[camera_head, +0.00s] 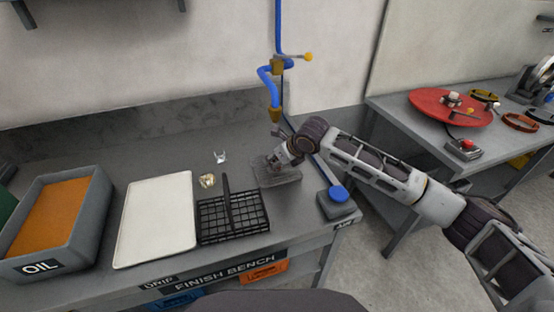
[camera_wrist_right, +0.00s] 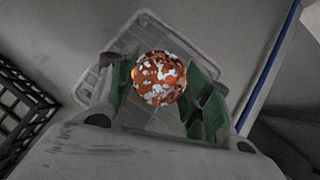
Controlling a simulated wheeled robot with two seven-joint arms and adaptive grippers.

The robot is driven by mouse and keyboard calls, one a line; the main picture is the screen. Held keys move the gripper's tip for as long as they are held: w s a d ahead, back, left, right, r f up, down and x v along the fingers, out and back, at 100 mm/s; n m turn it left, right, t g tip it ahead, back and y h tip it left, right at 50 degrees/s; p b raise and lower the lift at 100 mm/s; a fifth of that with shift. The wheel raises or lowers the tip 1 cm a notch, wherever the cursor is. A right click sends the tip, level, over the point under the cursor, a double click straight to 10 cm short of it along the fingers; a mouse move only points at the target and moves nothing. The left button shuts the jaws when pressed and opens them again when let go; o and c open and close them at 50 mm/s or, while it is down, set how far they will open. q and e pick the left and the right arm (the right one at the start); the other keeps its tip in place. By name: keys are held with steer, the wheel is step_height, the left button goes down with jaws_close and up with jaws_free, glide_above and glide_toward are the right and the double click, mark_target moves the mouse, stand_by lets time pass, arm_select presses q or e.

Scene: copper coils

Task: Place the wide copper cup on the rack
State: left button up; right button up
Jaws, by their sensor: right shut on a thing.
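My right gripper (camera_head: 276,159) is over the grey, see-through basin (camera_head: 290,176) at the right of the bench. In the right wrist view its green pads are shut on a round copper piece (camera_wrist_right: 159,78), which looks like the wide copper cup, with white patches over its surface. The basin also shows behind it in that view (camera_wrist_right: 93,82). In the head view the gripper hides the cup. The black wire rack (camera_head: 233,218) lies left of the gripper, and its edge shows at the left of the right wrist view (camera_wrist_right: 22,108). My left gripper is not in view.
A white tray (camera_head: 155,222) lies left of the rack, then a grey OIL bin (camera_head: 98,192). A small brassy piece (camera_head: 208,180) and a small clear-looking piece (camera_head: 220,157) stand behind the rack. A blue pipe (camera_head: 277,40) rises behind; a blue button (camera_head: 338,193) is at the right corner.

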steer(key=o, duration=1)
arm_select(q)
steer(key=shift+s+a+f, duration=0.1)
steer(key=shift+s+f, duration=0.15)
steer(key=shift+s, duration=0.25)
arm_select(e)
steer(key=shift+o, duration=0.2)
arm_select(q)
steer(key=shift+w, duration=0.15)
arm_select(e)
steer(key=shift+s+d+r, duration=0.1)
steer(key=shift+r, duration=0.15)
steer(key=shift+s+d+r, duration=0.25)
steer(key=shift+r, duration=0.3)
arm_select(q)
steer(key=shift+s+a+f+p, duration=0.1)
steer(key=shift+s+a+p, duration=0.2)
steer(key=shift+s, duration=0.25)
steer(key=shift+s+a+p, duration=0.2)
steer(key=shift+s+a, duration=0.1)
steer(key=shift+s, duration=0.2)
arm_select(e)
steer(key=v, duration=1)
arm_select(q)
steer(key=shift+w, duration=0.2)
arm_select(e)
steer(key=shift+s+r, duration=0.1)
